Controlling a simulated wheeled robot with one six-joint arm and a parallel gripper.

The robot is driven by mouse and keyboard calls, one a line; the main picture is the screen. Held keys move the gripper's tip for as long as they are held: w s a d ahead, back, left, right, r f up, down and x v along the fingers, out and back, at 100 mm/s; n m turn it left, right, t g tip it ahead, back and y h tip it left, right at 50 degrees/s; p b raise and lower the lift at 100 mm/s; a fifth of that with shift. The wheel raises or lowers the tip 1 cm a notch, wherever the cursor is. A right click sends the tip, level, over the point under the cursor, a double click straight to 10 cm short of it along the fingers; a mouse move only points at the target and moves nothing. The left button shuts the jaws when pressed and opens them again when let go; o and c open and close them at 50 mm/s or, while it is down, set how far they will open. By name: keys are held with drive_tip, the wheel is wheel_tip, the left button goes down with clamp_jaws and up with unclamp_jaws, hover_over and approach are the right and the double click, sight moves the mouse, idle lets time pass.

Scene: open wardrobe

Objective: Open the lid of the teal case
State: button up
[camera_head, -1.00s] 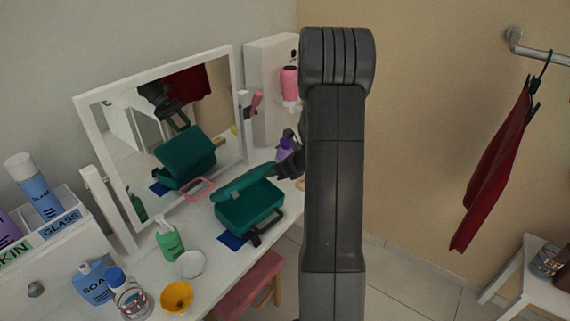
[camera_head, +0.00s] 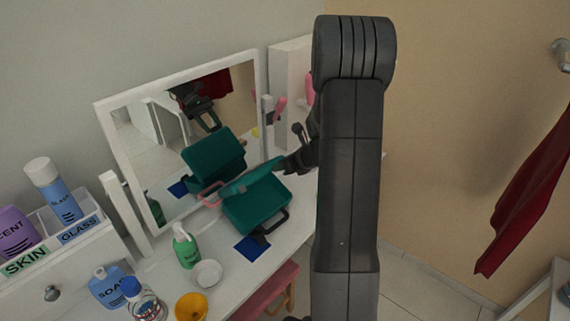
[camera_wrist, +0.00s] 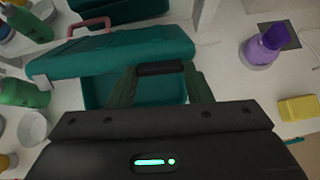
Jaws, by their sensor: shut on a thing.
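The teal case (camera_head: 257,211) stands on the white dressing table with its lid (camera_head: 252,177) partly raised, tilted back toward the mirror. A gap shows between lid and base. The black carrying handle (camera_head: 268,228) is on the base's front. The exact contact is hard to see.
The mirror (camera_head: 105,128) stands close behind the lid. A green bottle (camera_head: 186,248), white bowl (camera_head: 207,273) and yellow bowl (camera_head: 191,306) are left of the case. A purple bottle (camera_wrist: 262,48) and yellow block (camera_wrist: 297,108) are at right in the wrist view.

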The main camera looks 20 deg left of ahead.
idle(0.7)
drive_tip(key=o, duration=1.4)
drive_tip(key=shift+d, duration=0.15)
drive_tip(key=v, duration=1.3)
drive_tip(key=shift+d+r+b, duration=0.2)
drive_tip(key=shift+r+b, duration=0.05)
drive_tip(key=shift+b, duration=0.2)
drive_tip(key=shift+s, duration=0.1)
drive_tip(key=shift+c, duration=0.5)
